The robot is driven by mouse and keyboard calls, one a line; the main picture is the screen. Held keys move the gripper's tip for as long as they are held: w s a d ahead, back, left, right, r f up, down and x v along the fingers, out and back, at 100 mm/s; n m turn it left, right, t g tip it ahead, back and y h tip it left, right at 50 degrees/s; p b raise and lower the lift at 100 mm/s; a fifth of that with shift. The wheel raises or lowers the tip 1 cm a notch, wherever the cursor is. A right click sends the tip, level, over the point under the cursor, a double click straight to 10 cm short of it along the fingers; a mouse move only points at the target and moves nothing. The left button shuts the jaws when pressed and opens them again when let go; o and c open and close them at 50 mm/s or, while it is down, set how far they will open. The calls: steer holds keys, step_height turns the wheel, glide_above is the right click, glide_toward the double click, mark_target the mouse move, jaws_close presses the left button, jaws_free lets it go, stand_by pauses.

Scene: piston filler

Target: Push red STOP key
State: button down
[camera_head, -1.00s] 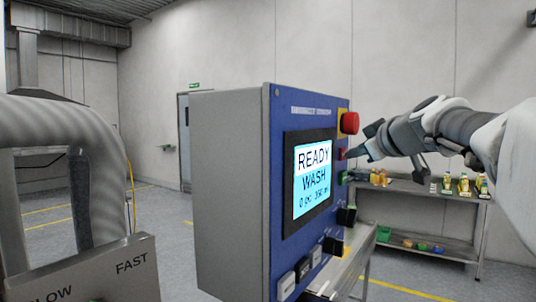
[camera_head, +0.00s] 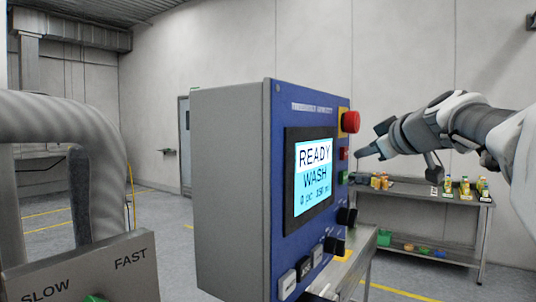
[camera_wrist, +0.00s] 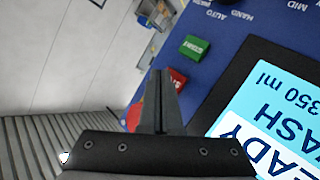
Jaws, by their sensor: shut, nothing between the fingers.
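The red STOP key (camera_head: 343,154) is a small square key on the blue front of the control panel, between the red mushroom button above and a green key below. In the wrist view the red key (camera_wrist: 179,80) shows right beside my fingertips, partly hidden by them. My gripper (camera_head: 357,156) is shut and empty. In the head view its tips are just right of the red key, with a small gap. They also show in the wrist view (camera_wrist: 162,74). The panel screen (camera_head: 313,175) reads READY WASH.
The red mushroom button (camera_head: 350,121) is close above; in the wrist view the fingers partly hide it. The green key (camera_head: 343,177) is close below, with black knobs (camera_head: 346,216) further down. A shelf (camera_head: 425,194) with bottles stands behind. Open air lies right of the panel.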

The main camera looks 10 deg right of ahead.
steer(key=s+d+b, duration=0.2)
steer(key=s+d, duration=0.1)
steer(key=shift+s+d, duration=0.1)
steer(key=shift+d, duration=0.15)
stand_by(0.7)
